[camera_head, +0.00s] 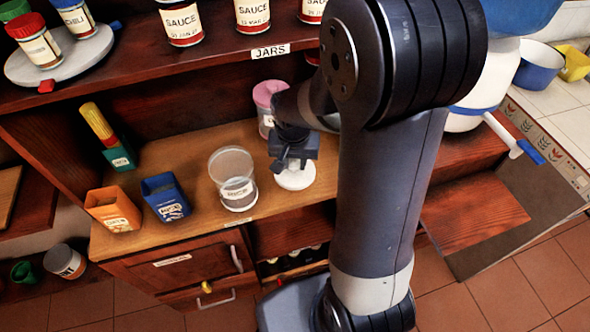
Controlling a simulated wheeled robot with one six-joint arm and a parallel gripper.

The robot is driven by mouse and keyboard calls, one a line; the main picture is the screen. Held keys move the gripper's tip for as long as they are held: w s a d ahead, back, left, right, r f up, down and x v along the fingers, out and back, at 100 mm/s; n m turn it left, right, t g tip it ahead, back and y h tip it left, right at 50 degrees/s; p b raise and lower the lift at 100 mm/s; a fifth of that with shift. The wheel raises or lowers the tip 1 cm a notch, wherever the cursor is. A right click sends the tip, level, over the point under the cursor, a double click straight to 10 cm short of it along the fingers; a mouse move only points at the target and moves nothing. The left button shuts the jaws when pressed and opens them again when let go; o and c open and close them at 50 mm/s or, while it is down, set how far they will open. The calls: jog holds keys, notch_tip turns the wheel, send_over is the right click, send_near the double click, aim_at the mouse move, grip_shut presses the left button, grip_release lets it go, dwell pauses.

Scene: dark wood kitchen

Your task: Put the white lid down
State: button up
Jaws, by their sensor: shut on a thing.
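The white lid (296,178) is a small round disc over the wooden counter, just right of the clear glass jar. My gripper (292,165) points down at the lid and is shut on it from above. The fingertips and the lid's top are partly hidden by the gripper's dark body. I cannot tell whether the lid touches the counter. The clear glass jar (233,178) stands upright with its top open and a label on its front. The lid is apart from the jar.
A jar with a pink top (268,95) stands behind my gripper. An orange box (113,209), a blue box (165,197) and a green box (119,153) stand on the counter (195,240) at left. The upper shelf (190,62) holds sauce jars (181,22).

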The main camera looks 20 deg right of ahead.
aim_at(294, 166)
jog(key=shift+f, duration=1.9)
jog(key=shift+f, duration=0.15)
jog(key=o, duration=0.9)
jog(key=shift+o, duration=0.2)
jog(key=shift+r, duration=0.7)
notch_tip(294, 166, up, 11)
jog(key=s, duration=0.1)
jog(key=shift+s+a+p, duration=0.3)
jog(key=shift+s+a, duration=0.05)
